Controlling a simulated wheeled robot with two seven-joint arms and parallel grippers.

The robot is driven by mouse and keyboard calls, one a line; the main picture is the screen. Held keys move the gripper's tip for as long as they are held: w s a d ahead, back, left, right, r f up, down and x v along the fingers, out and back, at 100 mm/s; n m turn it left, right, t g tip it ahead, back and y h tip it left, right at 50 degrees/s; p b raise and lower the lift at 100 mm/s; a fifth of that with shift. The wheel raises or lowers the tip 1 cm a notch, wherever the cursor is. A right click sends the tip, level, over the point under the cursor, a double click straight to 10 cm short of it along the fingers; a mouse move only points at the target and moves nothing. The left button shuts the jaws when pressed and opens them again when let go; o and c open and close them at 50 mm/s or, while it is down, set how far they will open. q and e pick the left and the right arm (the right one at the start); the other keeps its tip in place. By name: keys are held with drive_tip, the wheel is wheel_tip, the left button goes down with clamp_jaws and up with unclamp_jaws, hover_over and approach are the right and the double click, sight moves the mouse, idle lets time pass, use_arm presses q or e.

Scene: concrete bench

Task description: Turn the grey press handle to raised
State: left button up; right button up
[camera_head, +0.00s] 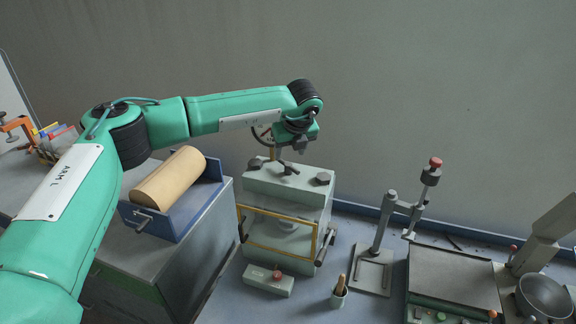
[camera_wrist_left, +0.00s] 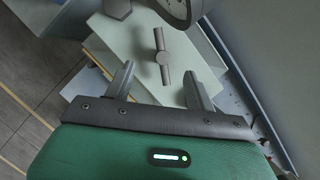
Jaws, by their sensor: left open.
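The press is a pale green box (camera_head: 262,180) with a yellow front frame, standing on the bench at the middle of the head view. Its grey handle (camera_head: 288,168) is a short bar on a round hub on the box top. It also shows in the left wrist view (camera_wrist_left: 162,57), running roughly up and down the picture. My left gripper (camera_head: 281,153) is just above the handle, pointing down. In the left wrist view its two fingers (camera_wrist_left: 160,82) are apart, with the bar's near end between them in the picture. I cannot tell whether they touch it. My right gripper is out of view.
A blue tray with a tan roll (camera_head: 168,178) is left of the press. A grey stand (camera_head: 383,222) with a red-knobbed lever is at right.

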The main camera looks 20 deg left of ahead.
use_arm(q)
drive_tip(key=b+v, duration=0.2)
drive_tip(key=v, duration=0.6)
drive_tip(key=shift+b, duration=0.3)
drive_tip(key=shift+s, duration=0.1)
